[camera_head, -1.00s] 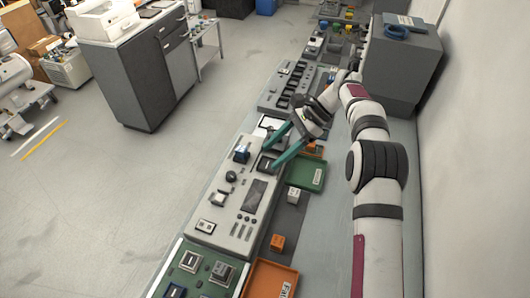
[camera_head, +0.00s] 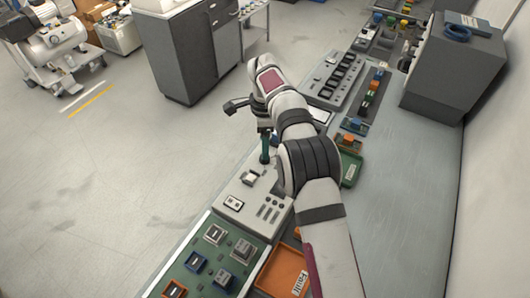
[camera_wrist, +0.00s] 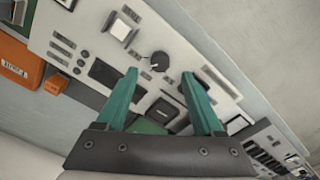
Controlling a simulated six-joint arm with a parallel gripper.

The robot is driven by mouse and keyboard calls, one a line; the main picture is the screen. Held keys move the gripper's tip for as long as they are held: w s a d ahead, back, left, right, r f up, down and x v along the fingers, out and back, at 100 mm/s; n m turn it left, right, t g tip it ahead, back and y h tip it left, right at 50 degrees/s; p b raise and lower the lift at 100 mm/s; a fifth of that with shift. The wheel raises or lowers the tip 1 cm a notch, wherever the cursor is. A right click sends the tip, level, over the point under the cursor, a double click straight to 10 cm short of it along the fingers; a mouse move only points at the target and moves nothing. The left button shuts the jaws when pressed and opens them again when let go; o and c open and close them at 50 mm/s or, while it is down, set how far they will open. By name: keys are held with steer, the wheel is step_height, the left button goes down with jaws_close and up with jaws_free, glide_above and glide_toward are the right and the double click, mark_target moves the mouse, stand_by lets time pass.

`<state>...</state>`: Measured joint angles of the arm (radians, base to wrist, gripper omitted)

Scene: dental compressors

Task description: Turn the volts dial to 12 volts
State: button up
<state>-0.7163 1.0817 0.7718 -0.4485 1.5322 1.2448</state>
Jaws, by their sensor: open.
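A black round dial (camera_wrist: 160,61) with a pale pointer mark sits on the grey control panel (camera_wrist: 85,42) in the wrist view. I cannot read any volts marking around it. My gripper (camera_wrist: 160,73) is open, with its two teal fingers pointing at the panel and their tips to either side of the dial in the picture. Nothing is between the fingers, and I cannot tell whether the tips touch the panel. In the head view my gripper (camera_head: 265,157) is low over the grey panel (camera_head: 225,221). My arm hides the dial there.
A pale square switch (camera_wrist: 120,29) and a dark display (camera_wrist: 105,74) flank the dial. A green board (camera_head: 193,279) is in front. A grey box (camera_head: 450,75) stands at the back right.

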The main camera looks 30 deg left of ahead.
step_height(320, 180, down, 5)
steer(key=shift+f, duration=0.1)
jaws_close()
stand_by(0.4)
